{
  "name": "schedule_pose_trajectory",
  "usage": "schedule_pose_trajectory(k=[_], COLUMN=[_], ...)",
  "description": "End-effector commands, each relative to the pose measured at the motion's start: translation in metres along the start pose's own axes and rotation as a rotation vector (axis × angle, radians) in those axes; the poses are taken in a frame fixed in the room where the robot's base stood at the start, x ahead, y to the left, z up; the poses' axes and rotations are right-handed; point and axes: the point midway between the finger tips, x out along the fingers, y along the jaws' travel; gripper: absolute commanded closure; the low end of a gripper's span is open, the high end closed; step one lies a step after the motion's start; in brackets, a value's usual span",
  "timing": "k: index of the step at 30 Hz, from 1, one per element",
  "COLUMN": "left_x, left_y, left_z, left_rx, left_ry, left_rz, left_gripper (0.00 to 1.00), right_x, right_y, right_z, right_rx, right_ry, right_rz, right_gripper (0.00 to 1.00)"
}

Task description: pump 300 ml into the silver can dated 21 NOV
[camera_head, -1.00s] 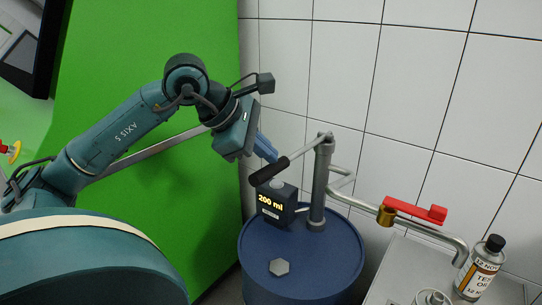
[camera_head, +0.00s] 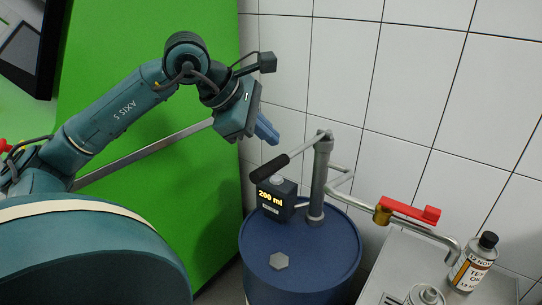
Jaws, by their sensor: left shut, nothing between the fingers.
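My left gripper (camera_head: 266,131) is shut and empty, above the pump lever's black handle (camera_head: 270,168) with a visible gap. The hand pump (camera_head: 319,180) stands on a blue drum (camera_head: 335,249). Its display (camera_head: 271,199) reads 200 ml. The pump's outlet pipe (camera_head: 437,237) runs right and ends in a downward spout beside a silver can with a black cap (camera_head: 474,265). That can's label reads TEST OIL; its date is too small to read surely, though NOV shows. Another silver can (camera_head: 424,297) is cut off at the bottom edge, its date hidden. My right gripper is out of view.
A red valve lever (camera_head: 410,210) sits on the brass valve of the outlet pipe. The cans stand on a grey table (camera_head: 395,262) right of the drum. White tiled wall lies behind, a green panel (camera_head: 190,180) at left. A grey hexagonal cap (camera_head: 279,261) is on the drum.

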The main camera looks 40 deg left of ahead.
Motion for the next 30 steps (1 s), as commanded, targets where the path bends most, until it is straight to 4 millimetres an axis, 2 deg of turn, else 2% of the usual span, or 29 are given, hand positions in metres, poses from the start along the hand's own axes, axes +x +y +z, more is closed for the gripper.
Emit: schedule_pose_trajectory(k=[1,8,30], left_x=[-0.007,-0.021,-0.021], left_y=[0.005,0.015,0.015], left_z=[0.005,0.015,0.015], left_rx=[0.0,-0.001,-0.001], left_ry=[0.0,0.0,-0.001], left_rz=[0.002,0.0,0.0], left_gripper=[1.0,1.0,1.0], right_x=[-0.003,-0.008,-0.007], right_y=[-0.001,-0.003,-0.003], right_z=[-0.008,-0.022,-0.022], right_rx=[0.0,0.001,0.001], right_ry=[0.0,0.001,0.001], right_rz=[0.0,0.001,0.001], right_gripper=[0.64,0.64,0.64])
